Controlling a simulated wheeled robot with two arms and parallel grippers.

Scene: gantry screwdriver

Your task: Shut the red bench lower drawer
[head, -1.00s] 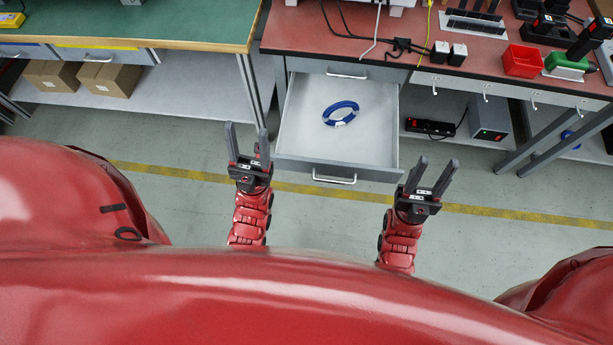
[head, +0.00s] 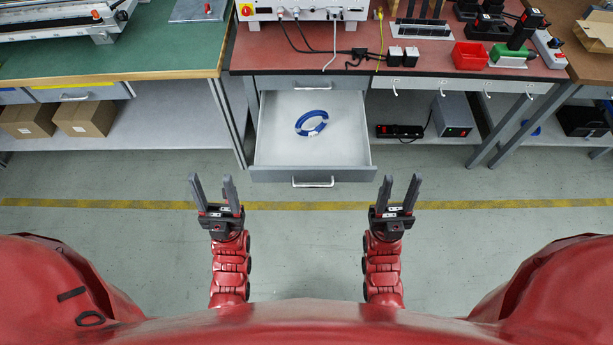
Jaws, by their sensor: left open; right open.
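The lower drawer (head: 272,157) of the red bench (head: 285,58) is pulled out in the head view. A coil of blue cable (head: 311,123) lies inside it. Its front panel (head: 262,176) has a silver bar handle (head: 313,182) and faces me. The upper drawer (head: 290,83) above it is closed. My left gripper (head: 214,187) is open and empty, in front of the drawer and left of its handle. My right gripper (head: 400,189) is open and empty, in front of the drawer and right of the handle. Neither touches the drawer.
A green-topped bench (head: 150,45) stands to the left, with cardboard boxes (head: 86,118) on its lower shelf. A red bin (head: 469,56) and plugs sit on the red bench. A grey box (head: 453,115) is on the shelf right of the drawer. The floor (head: 310,235) before the drawer is clear.

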